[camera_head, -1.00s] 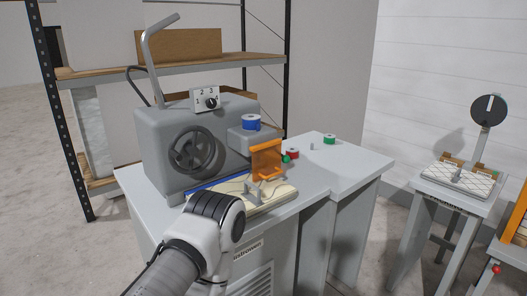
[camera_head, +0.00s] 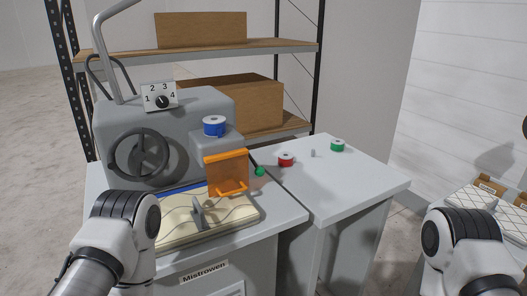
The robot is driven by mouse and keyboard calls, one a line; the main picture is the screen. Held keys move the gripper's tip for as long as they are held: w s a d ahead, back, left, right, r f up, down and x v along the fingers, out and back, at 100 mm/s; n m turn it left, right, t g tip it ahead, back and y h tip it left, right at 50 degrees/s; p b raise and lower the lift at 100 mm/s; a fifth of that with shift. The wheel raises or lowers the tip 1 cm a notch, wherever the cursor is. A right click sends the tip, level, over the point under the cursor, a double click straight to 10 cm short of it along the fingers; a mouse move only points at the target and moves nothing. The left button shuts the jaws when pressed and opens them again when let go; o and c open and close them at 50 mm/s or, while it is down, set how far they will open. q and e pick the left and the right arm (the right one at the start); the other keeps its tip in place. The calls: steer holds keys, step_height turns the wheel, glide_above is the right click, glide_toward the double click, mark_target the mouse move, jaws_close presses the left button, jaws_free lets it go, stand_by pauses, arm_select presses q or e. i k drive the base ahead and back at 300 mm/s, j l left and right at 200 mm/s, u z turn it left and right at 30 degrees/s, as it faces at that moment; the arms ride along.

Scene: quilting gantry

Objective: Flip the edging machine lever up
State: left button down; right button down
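The edging machine (camera_head: 190,112) is a grey body on a grey cabinet, with a dark handwheel, a dial numbered 1 to 4 and an orange guard (camera_head: 226,172). A short dark lever with a green ball knob (camera_head: 260,171) sticks out just right of the guard and slants down to the right. A light quilted piece (camera_head: 215,222) lies at the machine's front. My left arm comes in at the lower left and my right arm at the lower right. Neither gripper's fingers show.
A blue spool (camera_head: 214,126) sits on the machine. A red spool (camera_head: 286,159), a small grey peg (camera_head: 313,153) and a green spool (camera_head: 338,145) stand on the side table (camera_head: 345,187), which is otherwise clear. A shelf (camera_head: 195,58) with boxes is behind. Another quilted piece (camera_head: 487,197) shows at right.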

mark_target(259, 171)
steer(key=i+l, duration=0.15)
steer(key=l, duration=0.2)
steer(key=i+l, duration=0.15)
steer(key=l, duration=0.15)
steer(key=i+l, duration=0.15)
steer(key=l, duration=0.2)
steer(key=i+l, duration=0.1)
steer(key=l, duration=0.25)
steer(key=i+l+u, duration=0.1)
steer(key=l, duration=0.2)
steer(key=i+l, duration=0.2)
steer(key=l, duration=0.15)
